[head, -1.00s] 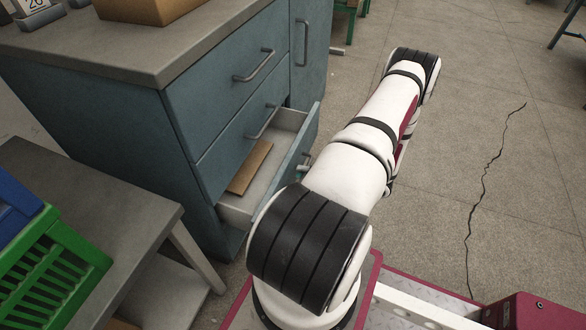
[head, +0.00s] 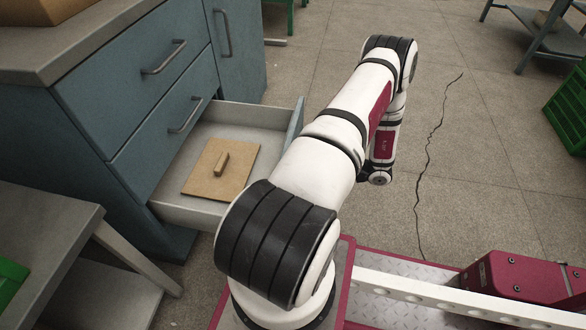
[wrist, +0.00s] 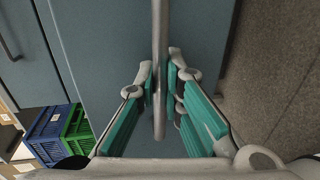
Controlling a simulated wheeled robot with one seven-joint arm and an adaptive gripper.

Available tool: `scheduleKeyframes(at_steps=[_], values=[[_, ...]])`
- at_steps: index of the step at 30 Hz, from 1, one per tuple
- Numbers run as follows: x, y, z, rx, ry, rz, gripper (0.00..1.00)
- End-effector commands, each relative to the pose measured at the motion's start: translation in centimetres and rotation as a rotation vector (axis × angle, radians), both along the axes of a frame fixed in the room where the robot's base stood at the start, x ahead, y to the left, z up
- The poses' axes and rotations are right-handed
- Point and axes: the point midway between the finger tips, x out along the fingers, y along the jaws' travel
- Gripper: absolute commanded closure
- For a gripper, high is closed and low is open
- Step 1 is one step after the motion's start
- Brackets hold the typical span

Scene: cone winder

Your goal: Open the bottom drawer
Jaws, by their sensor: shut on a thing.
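The bottom drawer (head: 182,209) of the blue-grey cabinet stands well out in the head view. Its front panel (head: 296,122) is partly hidden behind my arm. A flat brown board (head: 208,181) with a small brown block (head: 222,163) on it lies inside. In the wrist view my gripper (wrist: 160,75) has its teal-padded fingers on both sides of a grey bar handle (wrist: 160,110), shut on it. The drawer's blue front (wrist: 110,50) fills the view behind the handle. My gripper is hidden in the head view.
The two drawers above, the middle one (head: 165,135) and the top one (head: 130,85), are shut. A grey table (head: 50,225) stands at the left, close to the open drawer. Cracked floor (head: 450,150) is clear to the right. A green crate (head: 572,110) stands at the far right.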

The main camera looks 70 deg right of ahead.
Motion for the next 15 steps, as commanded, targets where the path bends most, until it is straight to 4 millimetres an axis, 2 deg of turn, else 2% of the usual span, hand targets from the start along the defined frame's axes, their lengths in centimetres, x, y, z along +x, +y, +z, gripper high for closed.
scheduleKeyframes(at_steps=[12, 13, 15], values=[[-0.29, -0.11, -0.07, -0.002, 0.004, -0.002, 1.00], [-0.28, -0.11, -0.07, -0.002, 0.003, -0.002, 0.85], [-0.27, -0.10, -0.06, -0.001, 0.003, -0.001, 0.70]])
